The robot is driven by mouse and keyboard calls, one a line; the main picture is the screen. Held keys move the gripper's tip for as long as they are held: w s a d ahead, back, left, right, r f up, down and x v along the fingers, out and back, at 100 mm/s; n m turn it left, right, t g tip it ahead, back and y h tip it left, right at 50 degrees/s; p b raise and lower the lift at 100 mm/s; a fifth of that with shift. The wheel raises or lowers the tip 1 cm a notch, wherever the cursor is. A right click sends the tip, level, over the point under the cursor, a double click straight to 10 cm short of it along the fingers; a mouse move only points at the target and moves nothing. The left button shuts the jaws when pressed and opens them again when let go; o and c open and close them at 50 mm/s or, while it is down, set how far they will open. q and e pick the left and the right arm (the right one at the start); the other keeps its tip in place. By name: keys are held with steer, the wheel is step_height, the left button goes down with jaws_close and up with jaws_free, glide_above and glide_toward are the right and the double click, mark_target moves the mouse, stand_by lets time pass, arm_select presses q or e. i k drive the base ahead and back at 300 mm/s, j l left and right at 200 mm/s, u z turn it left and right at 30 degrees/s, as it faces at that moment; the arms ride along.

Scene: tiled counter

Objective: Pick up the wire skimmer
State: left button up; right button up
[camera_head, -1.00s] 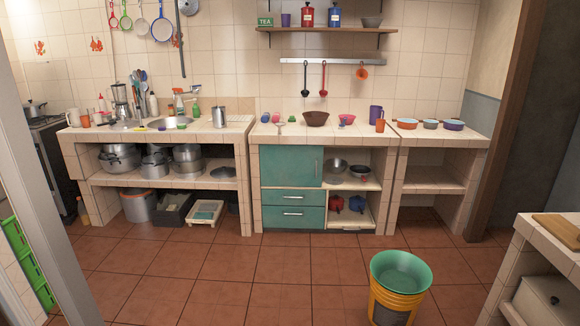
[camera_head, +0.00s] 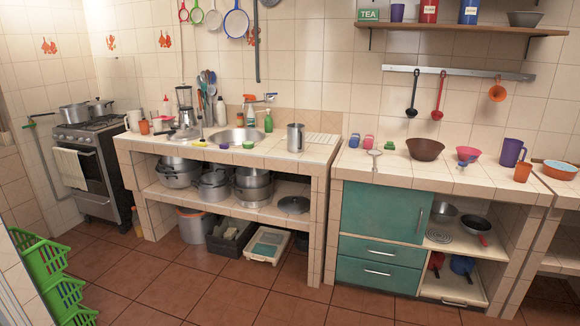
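A small pale grey utensil with a round head and a thin handle (camera_head: 375,153) lies on the tiled counter (camera_head: 440,178), left of the brown bowl. It looks like the wire skimmer, but it is too small for me to make out any mesh. A flat spiral-patterned disc (camera_head: 438,236) lies on the shelf below the same counter, beside a pan. Neither of my grippers is in view.
A brown bowl (camera_head: 425,149), a pink bowl (camera_head: 468,154) and a purple jug (camera_head: 511,152) stand on this counter. Left are a sink (camera_head: 236,137) and a metal pitcher (camera_head: 295,138). Green crates (camera_head: 50,270) stand at lower left. The tiled floor (camera_head: 150,280) is clear ahead.

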mark_target(375, 152)
steer(key=i+z, duration=0.15)
steer(key=i, duration=0.35)
steer(key=i+j+z, duration=0.1)
steer(key=i, duration=0.4)
steer(key=i+j+z, duration=0.15)
steer(key=i, duration=0.35)
steer(key=i+j+z, duration=0.15)
steer(key=i+j, duration=0.2)
steer(key=i, duration=0.1)
